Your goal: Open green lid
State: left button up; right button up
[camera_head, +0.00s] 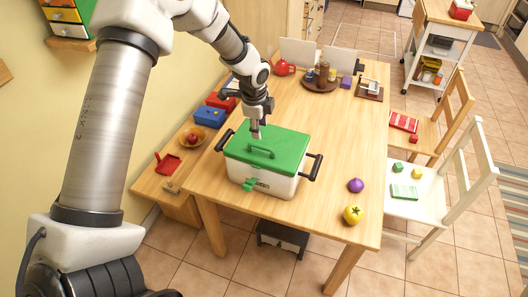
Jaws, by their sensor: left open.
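A white box with black side handles (262,180) stands near the front left of the wooden table. Its green lid (284,146) lies flat on top and looks closed, with a green handle on it and a green latch (250,185) on the front. My left gripper (257,133) points down over the back left part of the lid, close to the lid handle. It is open and holds nothing that I can see. Whether its fingertips touch the lid, I cannot tell. My right gripper is not in view.
A purple onion-like item (356,185) and a yellow item (353,214) lie on the table right of the box. A round tray (308,88) with bottles and a red teapot (284,67) stand at the back. The table's middle is clear. Chairs stand along the right side.

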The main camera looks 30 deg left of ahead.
pick_arm(q)
notch_tip(320, 180, up, 7)
jog(key=s, duration=0.1)
jog(key=shift+s+d, duration=0.15)
jog(key=shift+s, duration=0.1)
